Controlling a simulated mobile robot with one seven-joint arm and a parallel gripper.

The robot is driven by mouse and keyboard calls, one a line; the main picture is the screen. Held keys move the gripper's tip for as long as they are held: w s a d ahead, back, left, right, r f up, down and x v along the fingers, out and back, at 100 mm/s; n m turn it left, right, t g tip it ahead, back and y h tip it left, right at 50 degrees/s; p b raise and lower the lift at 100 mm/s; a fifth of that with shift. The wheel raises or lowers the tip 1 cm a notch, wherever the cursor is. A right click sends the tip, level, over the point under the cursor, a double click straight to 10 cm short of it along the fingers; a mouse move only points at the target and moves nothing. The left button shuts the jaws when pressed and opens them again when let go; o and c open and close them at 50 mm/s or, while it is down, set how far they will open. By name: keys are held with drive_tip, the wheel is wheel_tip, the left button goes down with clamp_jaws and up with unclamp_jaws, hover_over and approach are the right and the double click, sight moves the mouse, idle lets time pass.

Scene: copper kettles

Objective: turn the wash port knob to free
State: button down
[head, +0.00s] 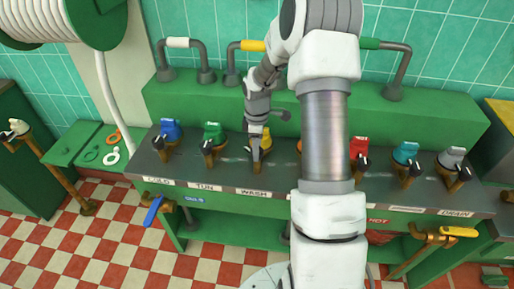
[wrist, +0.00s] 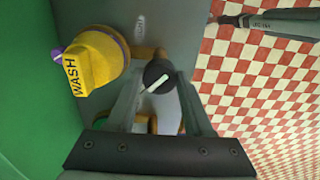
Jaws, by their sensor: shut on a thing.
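The wash port's yellow cap, marked WASH (wrist: 90,62), shows at the left of the wrist view, with a purple ring at its base. In the head view the yellow cap (head: 267,141) is partly hidden by my gripper. Beside the cap in the wrist view is the small round black wash port knob (wrist: 158,72), with a white line slanting across its face. My gripper (wrist: 160,86) is shut on this knob, one finger on each side. In the head view my gripper (head: 257,145) reaches down above the WASH label (head: 253,193); the knob is hidden there.
Similar ports stand along the same bench: blue (head: 170,129) and green (head: 213,131) to the left, red (head: 358,146), teal (head: 405,153) and grey (head: 452,157) to the right. Bent pipes (head: 398,70) rise behind. Below is a checkered floor (head: 60,235).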

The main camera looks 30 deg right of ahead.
drive_tip(key=shift+c, duration=1.5)
unclamp_jaws()
drive_tip(key=shift+r, duration=0.1)
wheel_tip(320, 180, up, 17)
drive_tip(key=p, duration=0.1)
drive_tip(key=shift+r, duration=0.15)
